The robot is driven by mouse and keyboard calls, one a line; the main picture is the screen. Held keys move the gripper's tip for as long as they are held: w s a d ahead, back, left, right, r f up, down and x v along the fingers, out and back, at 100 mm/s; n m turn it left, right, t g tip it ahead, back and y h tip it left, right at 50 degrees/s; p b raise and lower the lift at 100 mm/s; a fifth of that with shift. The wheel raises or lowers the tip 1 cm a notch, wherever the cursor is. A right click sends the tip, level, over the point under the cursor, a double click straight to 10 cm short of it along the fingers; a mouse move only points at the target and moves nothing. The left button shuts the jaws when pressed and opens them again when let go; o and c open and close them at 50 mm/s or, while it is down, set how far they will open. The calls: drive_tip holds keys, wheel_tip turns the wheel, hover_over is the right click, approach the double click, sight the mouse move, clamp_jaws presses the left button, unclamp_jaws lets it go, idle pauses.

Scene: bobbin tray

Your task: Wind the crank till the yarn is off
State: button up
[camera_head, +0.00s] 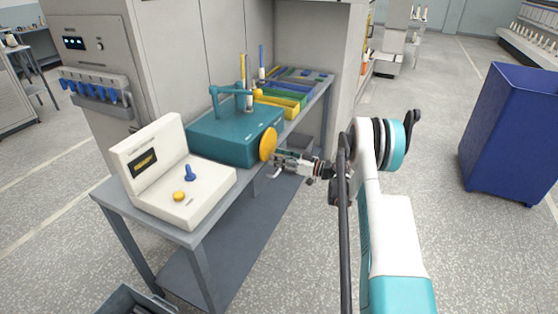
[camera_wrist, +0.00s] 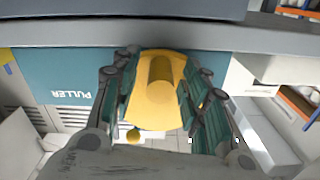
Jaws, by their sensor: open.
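My gripper (camera_head: 279,160) is close beside the crank. In the wrist view, the crank (camera_wrist: 147,108) with its round knob (camera_wrist: 161,72) lies between my open fingers (camera_wrist: 161,88). Contact between fingers and knob cannot be told. The puller's face (camera_wrist: 75,80) shows upside down there. Any yarn is too small to make out.
A cream console (camera_head: 175,175) with a blue lever and yellow button stands at the bench's near end. Coloured trays (camera_head: 285,98) and another upright bobbin (camera_head: 262,73) are behind the puller. A blue bin (camera_head: 510,135) stands on the right. The floor between is clear.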

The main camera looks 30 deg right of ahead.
clamp_jaws()
drive_tip(key=shift+a, duration=0.1)
idle(0.3)
